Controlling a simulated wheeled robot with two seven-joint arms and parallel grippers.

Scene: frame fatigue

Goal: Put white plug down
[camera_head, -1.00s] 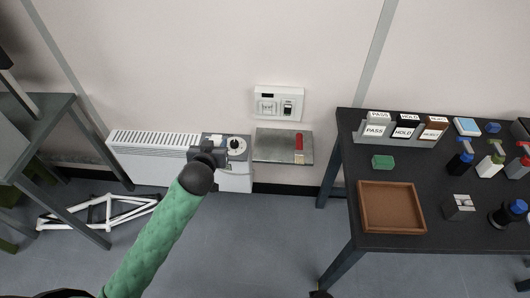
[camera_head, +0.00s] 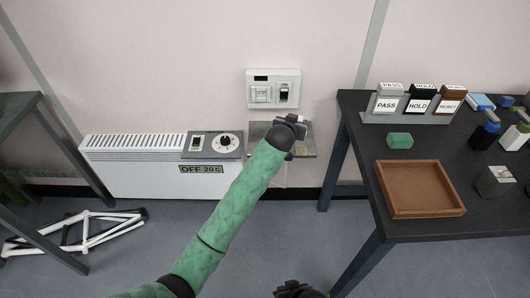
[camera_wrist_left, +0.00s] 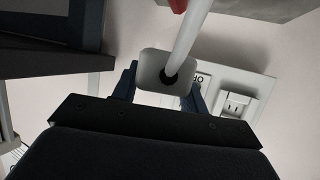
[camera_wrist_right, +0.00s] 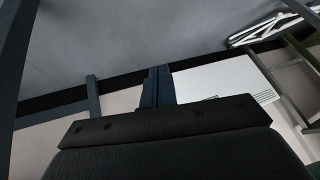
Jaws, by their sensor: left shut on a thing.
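My left gripper (camera_head: 301,128) is in front of the grey wall shelf (camera_head: 258,131), below the wall socket panel (camera_head: 272,89). In the left wrist view it is shut on the white plug (camera_wrist_left: 151,66), whose pale cable (camera_wrist_left: 190,32) runs up out of it. The panel (camera_wrist_left: 238,92) is close by in that view, and the plug is apart from its empty-looking outlet face. In the head view the gripper mostly hides the plug. I cannot tell whether the plug touches the shelf. My right gripper (camera_head: 300,290) is low at the bottom edge; its fingers (camera_wrist_right: 157,86) are together and empty.
A white heater (camera_head: 135,170) with a dial and an "OFF 20 C" label stands left of the shelf. A dark table (camera_head: 425,228) at right holds a brown tray (camera_head: 417,211), a green block (camera_head: 400,140) and sign holders. A white frame (camera_head: 70,237) lies on the floor at left.

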